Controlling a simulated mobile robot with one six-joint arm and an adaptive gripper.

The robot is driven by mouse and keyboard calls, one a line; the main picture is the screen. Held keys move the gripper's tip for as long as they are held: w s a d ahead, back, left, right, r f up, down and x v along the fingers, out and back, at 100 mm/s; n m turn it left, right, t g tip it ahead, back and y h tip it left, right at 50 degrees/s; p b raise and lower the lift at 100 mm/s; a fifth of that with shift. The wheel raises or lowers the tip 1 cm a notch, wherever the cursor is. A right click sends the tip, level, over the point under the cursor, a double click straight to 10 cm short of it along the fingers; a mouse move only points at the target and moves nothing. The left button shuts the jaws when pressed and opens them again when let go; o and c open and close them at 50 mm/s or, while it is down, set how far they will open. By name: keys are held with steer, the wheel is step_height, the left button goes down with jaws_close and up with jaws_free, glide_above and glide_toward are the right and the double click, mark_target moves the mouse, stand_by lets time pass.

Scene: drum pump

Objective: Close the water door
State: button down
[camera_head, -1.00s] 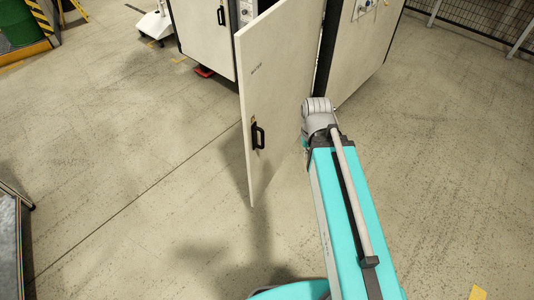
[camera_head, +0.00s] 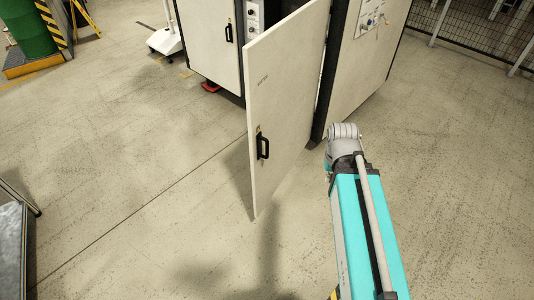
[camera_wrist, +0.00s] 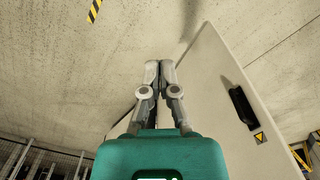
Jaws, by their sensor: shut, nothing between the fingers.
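The water door (camera_head: 283,105) is a tall cream panel with a small label near its top and a black handle (camera_head: 262,146) low on its left edge. It stands swung open, out from the cabinet (camera_head: 365,75). In the wrist view the door (camera_wrist: 215,95) is to the right of my gripper (camera_wrist: 159,65), with its black handle (camera_wrist: 243,107) farther right. My gripper is shut and empty, with its fingers together. I cannot tell whether it touches the door. In the head view my arm is right of the door, and the fingers do not show there.
A second cabinet door (camera_head: 209,42) with a black handle is at the top, left of the water door. A green drum (camera_head: 32,28) and a white wheeled stand (camera_head: 165,38) are at the upper left. A mesh fence (camera_head: 465,30) is at the upper right. Floor left of the door is clear.

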mark_target(263, 150)
steer(key=w+a+f+m+t+y+b, duration=0.1)
steer(key=w+a+f+y+b, duration=0.35)
steer(key=f+b, duration=0.35)
steer(key=w+a+f+t+y+b, duration=0.1)
steer(key=w+a+f+y+b, duration=0.4)
steer(key=b, duration=0.6)
steer(key=w+f+m+t+y+b, duration=0.4)
steer(key=w+b, duration=0.9)
steer(key=b, duration=0.7)
step_height(263, 150, down, 4)
steer(key=shift+d+r+t+y, duration=0.15)
steer(key=shift+d+t+y, duration=0.15)
steer(key=shift+t+y, duration=0.9)
steer(key=shift+a, duration=0.1)
steer(key=x, duration=1.3)
steer(key=shift+w+a, duration=0.1)
steer(key=shift+a, duration=0.25)
steer(key=shift+w+a+m, duration=0.15)
steer(key=shift+m, duration=0.15)
